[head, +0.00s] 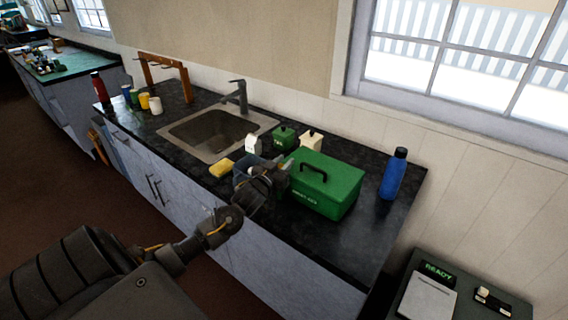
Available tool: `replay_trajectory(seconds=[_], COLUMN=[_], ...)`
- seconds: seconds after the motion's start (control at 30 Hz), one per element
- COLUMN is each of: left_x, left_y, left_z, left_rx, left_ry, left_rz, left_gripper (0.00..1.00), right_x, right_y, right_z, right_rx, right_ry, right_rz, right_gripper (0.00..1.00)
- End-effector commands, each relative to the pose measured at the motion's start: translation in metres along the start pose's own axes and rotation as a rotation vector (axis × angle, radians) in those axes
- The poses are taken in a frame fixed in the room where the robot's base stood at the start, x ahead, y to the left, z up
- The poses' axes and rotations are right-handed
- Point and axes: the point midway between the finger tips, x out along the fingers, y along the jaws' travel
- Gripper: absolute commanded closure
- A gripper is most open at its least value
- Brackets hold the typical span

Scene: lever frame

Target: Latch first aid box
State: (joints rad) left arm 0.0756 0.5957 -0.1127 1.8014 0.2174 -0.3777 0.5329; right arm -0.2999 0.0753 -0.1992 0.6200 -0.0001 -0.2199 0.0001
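The first aid box (338,194) is green, with a dark carrying handle on its lid and pale lettering low on its front. It stands on the black counter, right of the sink, and its lid looks down. My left gripper (274,173) is at the box's left end, in front of a grey-blue container. The fingers are dark and small here, so I cannot tell whether they touch the box or how far apart they are. No latch can be made out. My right gripper is out of view.
A blue bottle (393,174) stands right of the box. A green tin (285,137) and a cream container (311,142) stand behind it. A yellow sponge (222,168) lies left of my gripper, near the sink (212,131). The counter's front right is clear.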

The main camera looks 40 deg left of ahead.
Motion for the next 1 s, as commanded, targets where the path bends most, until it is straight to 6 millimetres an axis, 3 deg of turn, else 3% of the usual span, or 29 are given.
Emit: replay_trajectory(seconds=[0.03,0.17,0.57,1.0], left_x=[0.0,0.0,0.0,-0.002], left_y=[0.0,0.0,0.001,0.006], left_z=[0.0,0.0,0.0,0.002], left_rx=[0.0,0.0,0.003,0.003], left_ry=[0.0,0.0,-0.001,-0.002], left_rz=[0.0,0.0,0.089,0.462], left_gripper=[0.82,0.99,0.99,0.99], right_x=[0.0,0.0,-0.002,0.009], right_y=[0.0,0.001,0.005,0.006], right_z=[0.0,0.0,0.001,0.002], right_rx=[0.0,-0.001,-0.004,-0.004], right_ry=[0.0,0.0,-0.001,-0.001], right_rz=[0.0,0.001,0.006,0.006], right_gripper=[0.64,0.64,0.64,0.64])
